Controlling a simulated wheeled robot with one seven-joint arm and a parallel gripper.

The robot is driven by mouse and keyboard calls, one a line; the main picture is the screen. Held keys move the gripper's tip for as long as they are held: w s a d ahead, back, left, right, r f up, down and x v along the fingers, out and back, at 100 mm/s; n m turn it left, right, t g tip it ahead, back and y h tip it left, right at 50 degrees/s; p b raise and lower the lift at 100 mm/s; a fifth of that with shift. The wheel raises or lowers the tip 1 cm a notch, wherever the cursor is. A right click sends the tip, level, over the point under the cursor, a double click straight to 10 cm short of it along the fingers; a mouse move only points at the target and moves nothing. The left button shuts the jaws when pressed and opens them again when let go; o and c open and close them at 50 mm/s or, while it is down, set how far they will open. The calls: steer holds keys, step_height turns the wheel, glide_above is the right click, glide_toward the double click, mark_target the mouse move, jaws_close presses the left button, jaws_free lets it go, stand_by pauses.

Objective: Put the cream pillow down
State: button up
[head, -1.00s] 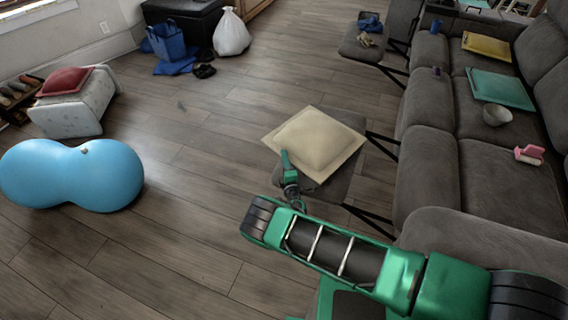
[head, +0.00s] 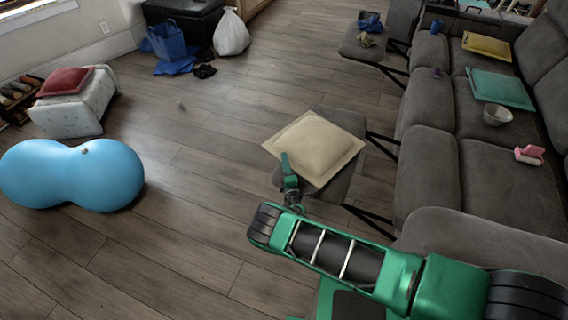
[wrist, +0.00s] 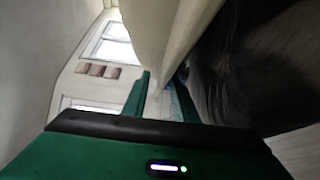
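The cream pillow (head: 314,146), square with a flat rim, lies over the dark footrest (head: 342,184) in the middle of the head view. Its left corner reaches past the footrest's edge. My gripper (head: 287,160) is at the pillow's near left edge. In the wrist view, the fingers of my gripper (wrist: 158,98) stand apart, and the pillow (wrist: 150,28) fills the upper middle, with its edge running down towards the gap between them. Whether the pillow touches either finger is hard to see. The pillow hides much of the footrest top.
A grey sofa (head: 505,185) with a teal pillow (head: 500,88), yellow pillow (head: 487,46) and bowl (head: 497,115) runs along the right. Another footrest (head: 374,52) stands behind. A blue peanut ball (head: 72,175) is at left. The wooden floor between is mostly clear.

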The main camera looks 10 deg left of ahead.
steer(key=v, duration=1.2)
